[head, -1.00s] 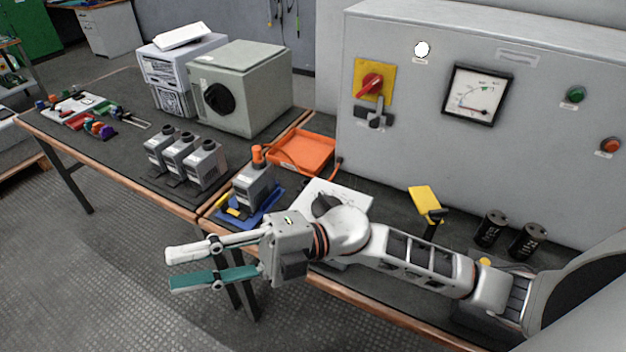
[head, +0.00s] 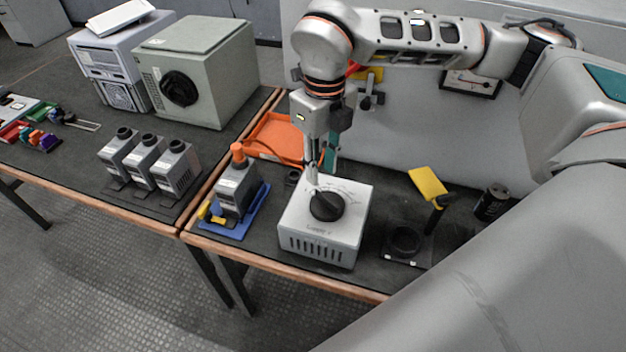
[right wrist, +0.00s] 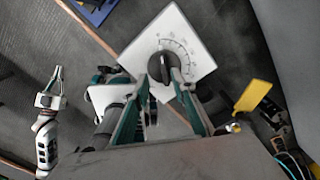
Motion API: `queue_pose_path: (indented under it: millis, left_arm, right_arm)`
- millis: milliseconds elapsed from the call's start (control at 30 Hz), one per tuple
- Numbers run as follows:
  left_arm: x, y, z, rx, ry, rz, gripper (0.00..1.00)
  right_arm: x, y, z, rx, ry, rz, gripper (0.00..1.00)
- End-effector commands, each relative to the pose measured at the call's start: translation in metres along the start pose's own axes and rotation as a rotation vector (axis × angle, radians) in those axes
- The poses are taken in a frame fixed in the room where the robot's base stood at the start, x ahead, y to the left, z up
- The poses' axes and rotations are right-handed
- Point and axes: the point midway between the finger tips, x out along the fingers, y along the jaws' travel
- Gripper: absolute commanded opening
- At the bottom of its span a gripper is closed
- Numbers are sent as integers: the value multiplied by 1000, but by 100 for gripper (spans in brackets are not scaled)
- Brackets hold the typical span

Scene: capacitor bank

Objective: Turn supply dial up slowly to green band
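The supply dial (head: 326,205) is a black knob on a white box (head: 318,240) standing on the bench. My right gripper (head: 315,180) points down at it from behind. In the right wrist view the dial (right wrist: 163,66) and its scale lie between the fingertips, which are spread apart; contact with the knob is unclear. The panel meter (head: 470,84) is mostly covered by my right arm; its lower part shows, but the needle reading and green band cannot be made out. My left gripper (right wrist: 55,78) shows small at the left of the right wrist view, away from the dial.
A blue tray (head: 258,222) with a grey device stands left of the dial box, with an orange tray (head: 268,140) behind. A yellow flag-like piece (head: 428,187) and a black capacitor (head: 490,203) stand to the right. The grey panel (head: 400,148) rises close behind.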

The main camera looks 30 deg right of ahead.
Motion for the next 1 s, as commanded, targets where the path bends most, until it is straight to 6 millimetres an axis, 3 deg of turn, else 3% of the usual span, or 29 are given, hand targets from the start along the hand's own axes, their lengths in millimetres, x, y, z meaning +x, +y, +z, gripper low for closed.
queue_pose_path:
  millis: [167, 600, 1000]
  left_arm:
    - [0, 0, 1, 0, -1, 0, 0]
    - [2, 2, 6, -1, -5, 2, 0]
    - [2, 2, 5, -1, -4, 2, 0]
  right_arm:
    - [9, -7, 0, 15, -3, -20, 26]
    - [68, -6, 1, 12, -4, -17, 26]
    - [75, -6, 1, 12, -5, -16, 23]
